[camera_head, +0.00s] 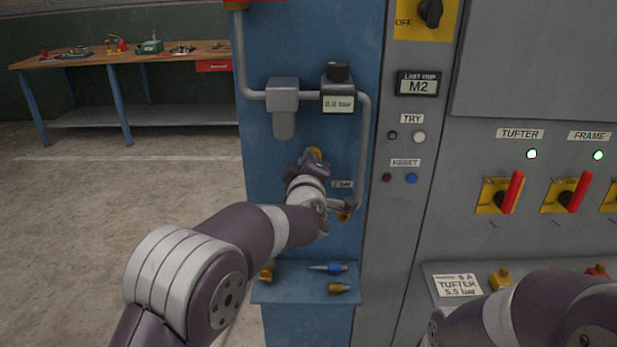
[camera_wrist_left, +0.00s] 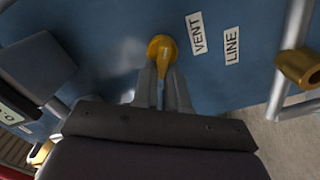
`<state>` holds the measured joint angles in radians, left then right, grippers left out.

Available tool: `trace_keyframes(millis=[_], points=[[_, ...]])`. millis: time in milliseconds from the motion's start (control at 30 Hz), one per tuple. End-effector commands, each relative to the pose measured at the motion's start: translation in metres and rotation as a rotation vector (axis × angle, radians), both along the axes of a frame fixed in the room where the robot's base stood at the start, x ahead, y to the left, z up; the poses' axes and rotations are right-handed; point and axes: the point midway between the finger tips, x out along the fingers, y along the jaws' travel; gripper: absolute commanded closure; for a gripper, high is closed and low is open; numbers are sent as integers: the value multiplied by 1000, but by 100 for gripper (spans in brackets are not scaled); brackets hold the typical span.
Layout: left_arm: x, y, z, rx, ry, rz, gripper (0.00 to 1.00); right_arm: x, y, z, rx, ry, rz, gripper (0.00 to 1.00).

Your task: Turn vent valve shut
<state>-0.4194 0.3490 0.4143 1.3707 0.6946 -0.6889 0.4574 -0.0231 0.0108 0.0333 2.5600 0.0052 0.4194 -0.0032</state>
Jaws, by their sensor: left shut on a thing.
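The yellow vent valve (camera_wrist_left: 160,45) sits on the blue panel beside the VENT label (camera_wrist_left: 197,33) in the left wrist view. My left gripper (camera_wrist_left: 163,78) is shut on its yellow handle, one finger on each side. In the head view the valve shows as a small yellow patch (camera_head: 315,152) just above my left gripper (camera_head: 311,163), which hides the rest. My right arm is at the lower right of the head view, and its fingers do not show. The gauge (camera_head: 339,103) above reads 0.0 bar.
Grey pipes (camera_head: 365,150) run around the valve. Another yellow fitting (camera_wrist_left: 300,68) is on a pipe at the right of the left wrist view. A blue shelf (camera_head: 305,294) below holds small parts. Red-handled switches (camera_head: 512,192) are on the grey cabinet to the right.

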Motion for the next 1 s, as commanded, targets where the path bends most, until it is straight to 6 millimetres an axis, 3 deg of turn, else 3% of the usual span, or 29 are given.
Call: trace_keyframes(millis=[33,400,1000], points=[[0,0,-9,-42,1,-1,100,0,0,-15,0,0,0,57],[0,2,-11,-350,1,-1,100,0,0,-53,0,0,0,57],[0,2,-9,-554,4,-1,100,0,0,-74,0,0,0,57]])
